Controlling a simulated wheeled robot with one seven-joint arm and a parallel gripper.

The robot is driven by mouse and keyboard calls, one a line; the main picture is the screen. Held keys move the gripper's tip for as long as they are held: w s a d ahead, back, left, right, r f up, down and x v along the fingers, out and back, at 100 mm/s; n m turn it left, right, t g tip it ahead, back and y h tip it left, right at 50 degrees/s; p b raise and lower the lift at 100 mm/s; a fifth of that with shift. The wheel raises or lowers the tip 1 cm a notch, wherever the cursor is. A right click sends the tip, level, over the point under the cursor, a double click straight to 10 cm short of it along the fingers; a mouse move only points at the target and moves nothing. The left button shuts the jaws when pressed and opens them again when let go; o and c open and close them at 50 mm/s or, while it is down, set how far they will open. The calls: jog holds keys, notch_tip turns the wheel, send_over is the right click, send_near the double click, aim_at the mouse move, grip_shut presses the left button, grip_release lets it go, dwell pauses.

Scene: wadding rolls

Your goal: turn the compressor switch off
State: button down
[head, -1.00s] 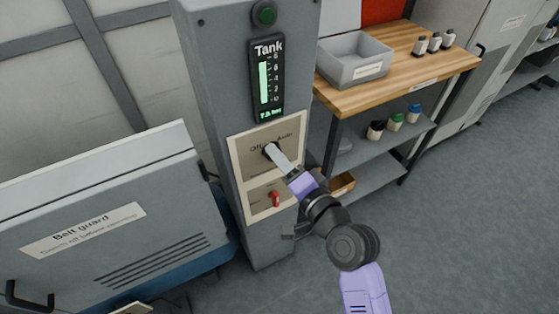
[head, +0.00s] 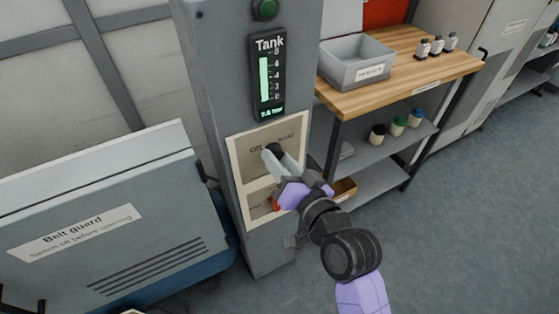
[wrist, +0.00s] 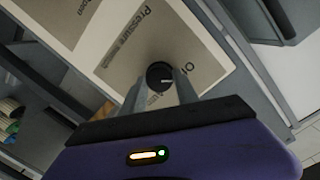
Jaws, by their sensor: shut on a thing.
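The compressor switch is a round black knob (head: 273,151) on a beige plate (head: 252,158) on the grey column, with "Off" and "Auto" lettering above it. In the wrist view the knob (wrist: 159,75) shows a light pointer mark and sits between my two fingertips. My gripper (head: 278,158) is shut on the knob; its fingers reach it from the lower right in the head view. The fingers and wrist hide part of the knob and the lower plate.
A tank gauge (head: 267,78) with a green bar is above the plate. A red lever (head: 275,204) is just below, close to my gripper. The belt guard cabinet (head: 100,220) stands left. A wooden-topped bench (head: 400,75) with a grey bin (head: 356,62) stands right.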

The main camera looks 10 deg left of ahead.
jog(key=shift+f, duration=0.1)
dwell(0.3)
jog(key=c, duration=0.9)
grip_release()
jog(key=v, duration=0.8)
jog(key=shift+w, duration=0.1)
